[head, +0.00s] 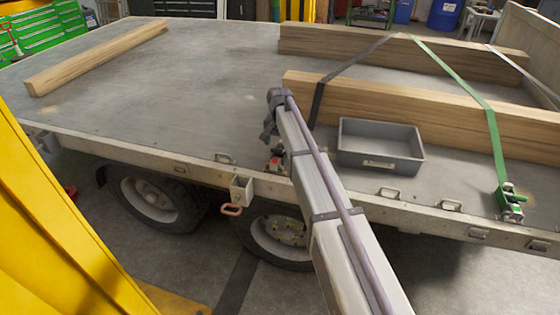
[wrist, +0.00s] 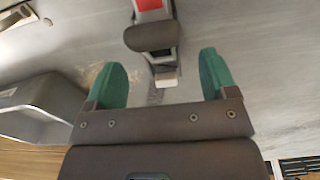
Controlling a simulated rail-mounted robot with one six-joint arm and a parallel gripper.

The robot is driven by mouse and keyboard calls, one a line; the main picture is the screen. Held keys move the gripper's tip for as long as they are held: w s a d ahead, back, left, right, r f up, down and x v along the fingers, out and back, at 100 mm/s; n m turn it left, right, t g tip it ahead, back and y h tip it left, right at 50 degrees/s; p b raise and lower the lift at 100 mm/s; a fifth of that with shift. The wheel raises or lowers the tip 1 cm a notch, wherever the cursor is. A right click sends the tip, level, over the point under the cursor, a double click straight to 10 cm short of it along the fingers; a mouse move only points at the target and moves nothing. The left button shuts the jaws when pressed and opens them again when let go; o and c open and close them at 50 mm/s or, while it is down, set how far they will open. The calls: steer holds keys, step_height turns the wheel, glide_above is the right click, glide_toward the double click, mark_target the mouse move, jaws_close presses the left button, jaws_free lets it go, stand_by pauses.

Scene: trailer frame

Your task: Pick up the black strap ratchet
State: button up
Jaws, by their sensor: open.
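The black strap ratchet (head: 275,162), with a red part and a dark handle, sits near the trailer's front edge, partly covered by my arm in the head view. In the wrist view the ratchet (wrist: 150,36) lies at the top centre, just beyond my gripper (wrist: 160,68). Its red part is at the top edge and its dark rounded handle is nearer. My gripper is open, its two green fingertips apart with nothing held between them. In the head view my arm's dark end is above and beside the ratchet; the fingertips cannot be made out there.
A grey tray (head: 380,146) stands right of my arm; it also shows at left in the wrist view (wrist: 45,100). Wooden beams (head: 400,112) lie behind it, crossed by a black strap (head: 350,66). A green ratchet (head: 510,202) is far right.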

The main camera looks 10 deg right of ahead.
step_height(320, 180, down, 5)
steer(key=b, duration=0.4)
steer(key=shift+r, duration=0.2)
steer(key=c, duration=1.2)
step_height(320, 180, up, 10)
steer(key=p, duration=1)
steer(key=shift+w+d+r+p, duration=0.1)
steer(key=shift+r+p, duration=0.05)
steer(key=shift+p, duration=0.2)
